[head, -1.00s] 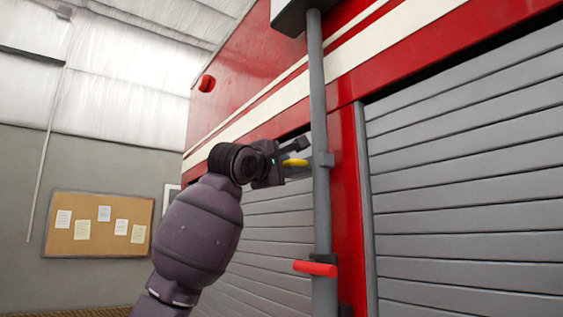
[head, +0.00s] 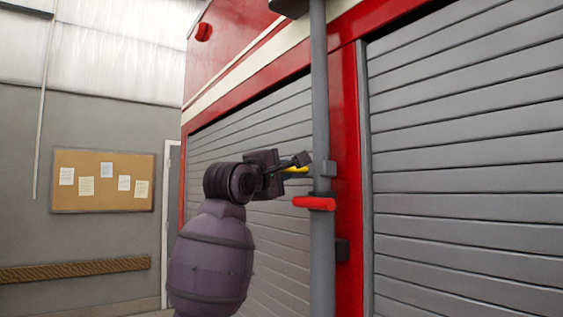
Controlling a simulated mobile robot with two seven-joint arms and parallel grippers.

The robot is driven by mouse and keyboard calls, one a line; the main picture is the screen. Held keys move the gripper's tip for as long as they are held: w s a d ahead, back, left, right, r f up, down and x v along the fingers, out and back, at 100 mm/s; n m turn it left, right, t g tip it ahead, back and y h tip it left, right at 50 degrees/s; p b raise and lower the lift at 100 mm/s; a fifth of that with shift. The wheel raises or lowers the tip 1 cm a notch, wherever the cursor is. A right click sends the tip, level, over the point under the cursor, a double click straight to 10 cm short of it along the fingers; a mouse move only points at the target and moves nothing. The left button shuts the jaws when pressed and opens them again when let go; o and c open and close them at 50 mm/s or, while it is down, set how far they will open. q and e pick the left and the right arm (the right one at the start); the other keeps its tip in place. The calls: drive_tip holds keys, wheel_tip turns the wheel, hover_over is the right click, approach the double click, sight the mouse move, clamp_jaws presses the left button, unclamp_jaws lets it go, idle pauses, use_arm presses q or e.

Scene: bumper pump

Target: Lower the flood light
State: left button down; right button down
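The flood light (head: 288,5) sits at the top of a grey vertical pole (head: 320,90); only its dark lower part shows at the top edge. A grey collar (head: 328,167) is on the pole. A yellow handle (head: 296,170) is beside it on the left. My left gripper (head: 299,164) is at this handle and appears shut on it, one dark finger just above it; the other finger is mostly hidden. A red handle (head: 313,203) sticks out from the pole just below the collar. My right gripper is not in view.
The red truck side with grey roller shutters (head: 460,160) lies close behind the pole. A dark bracket (head: 342,250) sits low beside the pole. A cork board (head: 103,181) hangs on the far left wall. The space left of my arm looks clear.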

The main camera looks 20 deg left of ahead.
use_arm(q)
drive_tip(key=shift+w+f, duration=0.15)
drive_tip(key=shift+f, duration=0.35)
drive_tip(key=c, duration=1.5)
unclamp_jaws()
drive_tip(key=o, duration=0.4)
drive_tip(key=shift+r, duration=0.2)
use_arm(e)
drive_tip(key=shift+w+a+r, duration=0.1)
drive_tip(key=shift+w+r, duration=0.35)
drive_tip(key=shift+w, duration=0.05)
use_arm(q)
drive_tip(key=b+v, duration=0.1)
drive_tip(key=v, duration=1)
drive_tip(key=shift+b, duration=0.3)
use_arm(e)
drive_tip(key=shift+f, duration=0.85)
use_arm(q)
drive_tip(key=shift+r, duration=0.1)
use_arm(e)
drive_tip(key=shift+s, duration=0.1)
